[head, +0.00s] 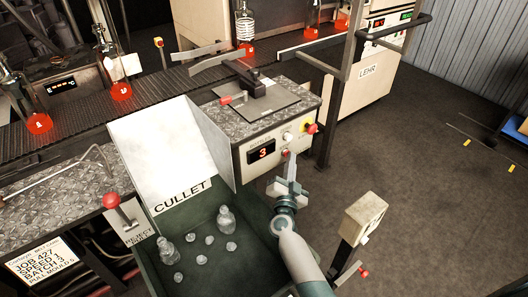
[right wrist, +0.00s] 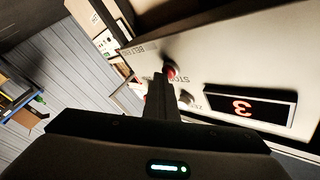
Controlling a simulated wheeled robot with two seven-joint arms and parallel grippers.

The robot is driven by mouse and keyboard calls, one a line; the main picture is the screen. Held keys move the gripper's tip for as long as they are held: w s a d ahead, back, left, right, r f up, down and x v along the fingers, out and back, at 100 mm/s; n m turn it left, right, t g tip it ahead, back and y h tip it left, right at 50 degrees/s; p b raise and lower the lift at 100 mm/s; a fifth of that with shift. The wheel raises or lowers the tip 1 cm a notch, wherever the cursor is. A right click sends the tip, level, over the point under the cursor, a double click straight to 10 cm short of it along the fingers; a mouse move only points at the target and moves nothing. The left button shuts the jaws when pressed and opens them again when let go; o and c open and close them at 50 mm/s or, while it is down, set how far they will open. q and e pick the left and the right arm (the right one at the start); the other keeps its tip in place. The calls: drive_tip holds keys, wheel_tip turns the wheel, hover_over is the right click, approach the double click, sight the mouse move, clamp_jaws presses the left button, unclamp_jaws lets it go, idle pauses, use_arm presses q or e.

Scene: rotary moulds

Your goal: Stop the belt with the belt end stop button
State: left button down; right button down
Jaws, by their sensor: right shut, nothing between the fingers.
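The belt end stop button is a small red button on the pale panel of the machine. My right gripper (head: 291,161) is shut and empty, pointing up at the panel. My left gripper is not in view.
The green cullet bin (head: 160,268) stands below left. A post-mounted box (head: 363,217) stands right of my arm. The belt (head: 160,87) carries glowing bottles.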

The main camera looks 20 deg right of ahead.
drive_tip(key=shift+a+r, duration=0.1)
drive_tip(key=shift+a, duration=0.15)
drive_tip(key=s+d+p, duration=0.2)
drive_tip(key=s, duration=0.3)
drive_tip(key=shift+s, duration=0.35)
drive_tip(key=shift+d, duration=0.15)
idle(0.6)
